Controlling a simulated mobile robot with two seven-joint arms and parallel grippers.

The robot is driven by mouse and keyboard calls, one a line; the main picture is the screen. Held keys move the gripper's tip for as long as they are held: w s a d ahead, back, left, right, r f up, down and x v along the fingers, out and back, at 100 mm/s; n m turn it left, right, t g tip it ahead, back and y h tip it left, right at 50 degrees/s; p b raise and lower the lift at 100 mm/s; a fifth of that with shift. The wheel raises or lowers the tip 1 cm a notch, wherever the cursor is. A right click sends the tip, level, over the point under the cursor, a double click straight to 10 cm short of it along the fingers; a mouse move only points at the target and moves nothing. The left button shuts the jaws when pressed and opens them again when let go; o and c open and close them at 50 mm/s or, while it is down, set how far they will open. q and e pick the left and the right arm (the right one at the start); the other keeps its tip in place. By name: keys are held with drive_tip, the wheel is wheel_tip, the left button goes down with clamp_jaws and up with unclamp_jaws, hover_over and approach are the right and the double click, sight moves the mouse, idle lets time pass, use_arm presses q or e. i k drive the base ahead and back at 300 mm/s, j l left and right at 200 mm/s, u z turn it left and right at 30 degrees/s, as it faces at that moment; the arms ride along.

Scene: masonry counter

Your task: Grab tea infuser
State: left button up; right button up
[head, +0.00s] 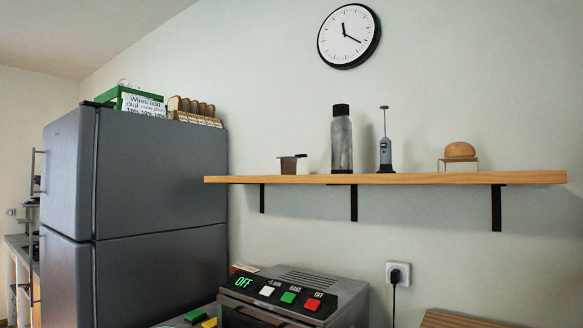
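A small dark container with a flat top piece sticking out to the left (288,165) stands near the left end of the wooden wall shelf (400,179). It looks like the tea infuser, though it is too small to be sure. Neither of my grippers is in the head view.
On the shelf, a grey bottle with a black cap (341,140), a handheld frother (385,150) and a bun on a small stand (460,151) stand to the right. Below are an oven-like appliance (290,295) and a wall socket (398,272). A grey fridge (150,190) stands left.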

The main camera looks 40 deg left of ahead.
sight(288, 163)
drive_tip(key=j+u, duration=0.2)
drive_tip(key=j, duration=0.25)
drive_tip(key=i+j+u, duration=0.2)
drive_tip(key=j, duration=0.2)
drive_tip(key=j+u, duration=0.2)
drive_tip(key=j, duration=0.25)
drive_tip(key=i+j+u, duration=0.15)
drive_tip(key=j, duration=0.25)
drive_tip(key=k+j, duration=0.05)
